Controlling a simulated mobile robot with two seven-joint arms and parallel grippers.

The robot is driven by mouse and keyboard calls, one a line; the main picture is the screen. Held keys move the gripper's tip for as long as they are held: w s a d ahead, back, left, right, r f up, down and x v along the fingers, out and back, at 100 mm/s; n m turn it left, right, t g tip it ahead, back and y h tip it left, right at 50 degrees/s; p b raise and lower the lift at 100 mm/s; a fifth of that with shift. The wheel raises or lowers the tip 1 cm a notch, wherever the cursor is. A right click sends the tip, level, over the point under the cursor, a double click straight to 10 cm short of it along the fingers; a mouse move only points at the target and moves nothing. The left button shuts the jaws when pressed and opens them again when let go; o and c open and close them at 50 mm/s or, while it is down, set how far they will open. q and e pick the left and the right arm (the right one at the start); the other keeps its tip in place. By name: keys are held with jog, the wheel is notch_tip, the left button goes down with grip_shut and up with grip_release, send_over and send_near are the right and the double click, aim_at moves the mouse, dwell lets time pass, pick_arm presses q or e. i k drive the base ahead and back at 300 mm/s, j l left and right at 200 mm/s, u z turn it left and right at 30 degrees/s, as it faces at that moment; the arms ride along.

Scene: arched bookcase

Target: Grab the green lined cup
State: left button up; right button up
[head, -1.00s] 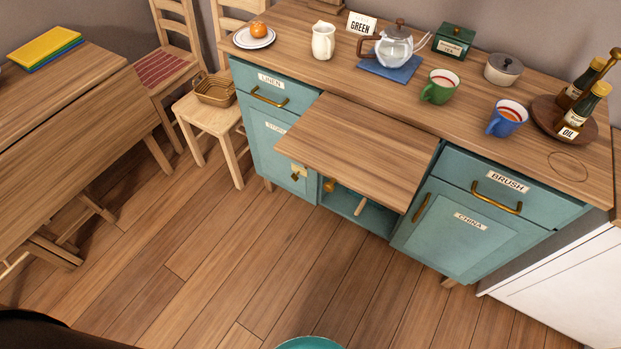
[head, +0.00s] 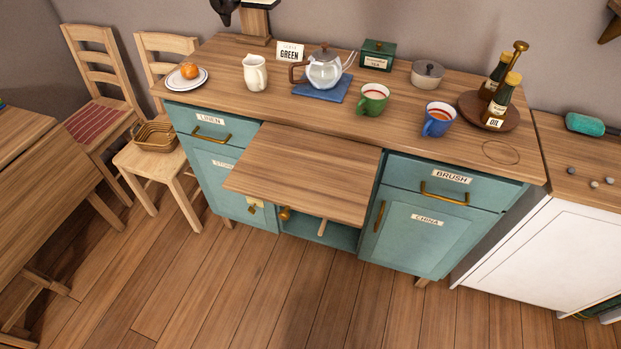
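The green cup (head: 372,99) stands upright on the wooden top of the teal sideboard (head: 330,128), right of the glass teapot. It has a pale inside with a red line near the rim, and its handle points to the lower left. A blue cup (head: 438,119) with orange-red inside stands to its right, nearer the front edge. Neither of my grippers shows in the head view.
A pull-out wooden board (head: 304,172) juts out in front. The floor before it is clear.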

aim_at(374, 96)
jog(key=i+l+z, duration=0.15)
jog(key=l+z, duration=0.25)
jog(key=i+l+z, duration=0.2)
jog(key=z, duration=0.2)
jog(key=i+l+z, duration=0.25)
jog(key=z, duration=0.15)
jog(key=l, duration=0.1)
